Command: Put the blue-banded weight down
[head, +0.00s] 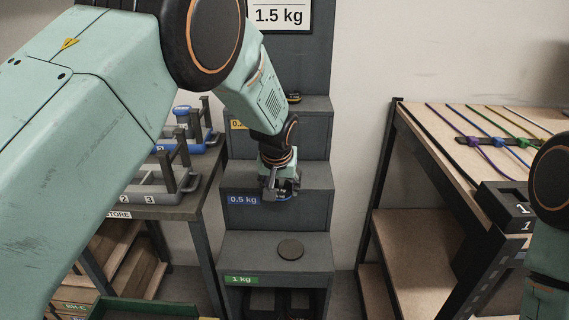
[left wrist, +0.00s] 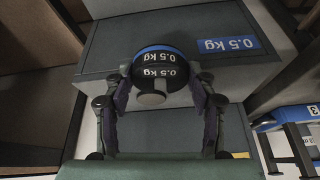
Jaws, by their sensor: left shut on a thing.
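The blue-banded weight (left wrist: 160,68) is a dark disc with a blue rim, a "0.5 kg" marking and a small round knob. My left gripper (head: 281,190) is shut on it, with one finger on each side in the left wrist view (left wrist: 160,78). In the head view the gripper hides most of the weight, which is at the step with the blue 0.5 kg label (head: 244,200). That label also shows in the left wrist view (left wrist: 229,45). I cannot tell whether the weight touches the step. My right gripper is not in view.
The grey stepped stand has a lower step with a green 1 kg label (head: 245,280) and a dark disc (head: 290,249) on it. A higher step rises behind my gripper. A table with coloured cables (head: 497,142) stands right, a rack table with blue-handled frames (head: 186,139) left.

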